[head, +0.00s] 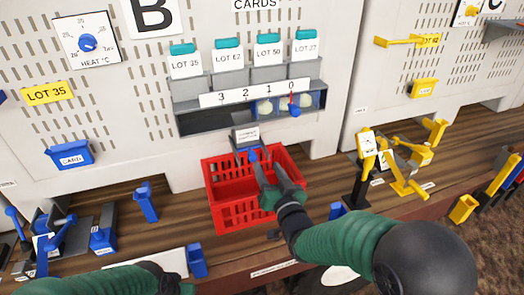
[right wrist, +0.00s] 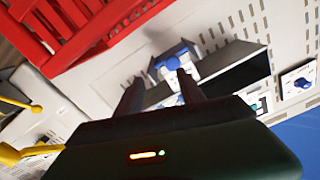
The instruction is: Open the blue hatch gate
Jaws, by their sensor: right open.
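A small grey hatch box (head: 245,136) with a label and a blue gate handle (head: 252,154) sticks out of the panel wall, above the back edge of a red crate. In the right wrist view a blue handle (right wrist: 172,63) on a white-and-blue box lies just beyond my fingertips. My right gripper (head: 269,168) is open over the red crate, its fingers pointing up at the hatch, close below the handle. I cannot tell whether they touch. It also shows in the right wrist view (right wrist: 160,90). My left gripper (head: 165,280) is only partly seen at the bottom edge.
The red crate (head: 222,213) stands on the wooden bench under the hatch. Above is a dark slot with pale round items (head: 265,106), a red pointer and a blue knob (head: 294,111). Blue fixtures (head: 146,203) stand left, yellow ones (head: 405,178) right.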

